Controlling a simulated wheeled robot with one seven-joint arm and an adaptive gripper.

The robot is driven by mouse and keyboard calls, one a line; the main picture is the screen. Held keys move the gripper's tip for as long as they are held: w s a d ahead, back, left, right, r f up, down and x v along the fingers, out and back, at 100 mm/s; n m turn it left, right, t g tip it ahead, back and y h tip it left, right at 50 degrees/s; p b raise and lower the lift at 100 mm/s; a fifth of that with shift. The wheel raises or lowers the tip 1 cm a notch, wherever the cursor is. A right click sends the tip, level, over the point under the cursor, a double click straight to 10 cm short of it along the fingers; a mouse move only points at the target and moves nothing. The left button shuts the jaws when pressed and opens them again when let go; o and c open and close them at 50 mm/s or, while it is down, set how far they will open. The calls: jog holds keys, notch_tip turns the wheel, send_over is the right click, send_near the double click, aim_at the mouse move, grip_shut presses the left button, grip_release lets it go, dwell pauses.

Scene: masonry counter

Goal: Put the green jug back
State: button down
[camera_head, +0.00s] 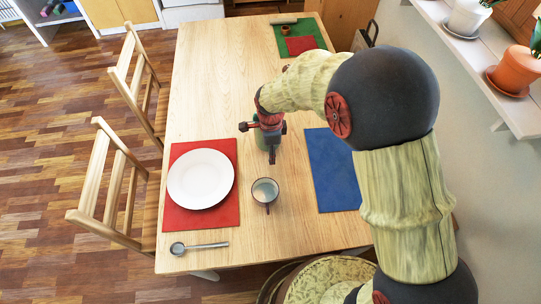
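A wooden table (215,75) fills the middle of the head view. A small part of a green jug (263,142) shows near the table's middle, directly below my gripper (268,133). The gripper and arm cover most of the jug. My gripper points down at the jug; its fingers are small and partly hidden, so I cannot tell whether they grip it. I also cannot tell whether the jug stands on the table or is held slightly above it. A blue mat (332,170) lies to the right of the jug, partly behind my arm.
A white plate (201,178) lies on a red mat (226,216). A grey mug (265,191) and a ladle (200,246) are nearer. A green mat (310,27) with small items lies at the far end. Chairs stand left; potted plants (516,68) line the right shelf.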

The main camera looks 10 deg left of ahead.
jog(key=shift+f, duration=0.9)
jog(key=shift+f+b, duration=0.15)
jog(key=shift+b, duration=0.15)
jog(key=c, duration=1)
grip_release()
jog(key=shift+s, duration=0.1)
jog(key=shift+o, duration=0.2)
jog(key=r+p, duration=0.1)
jog(key=r, duration=0.3)
jog(key=r+p, duration=0.1)
jog(key=r, duration=0.3)
jog(key=r+p, duration=0.2)
jog(key=r, duration=0.2)
jog(key=shift+s+d, duration=0.1)
jog(key=shift+s, duration=0.15)
jog(key=shift+r, duration=0.1)
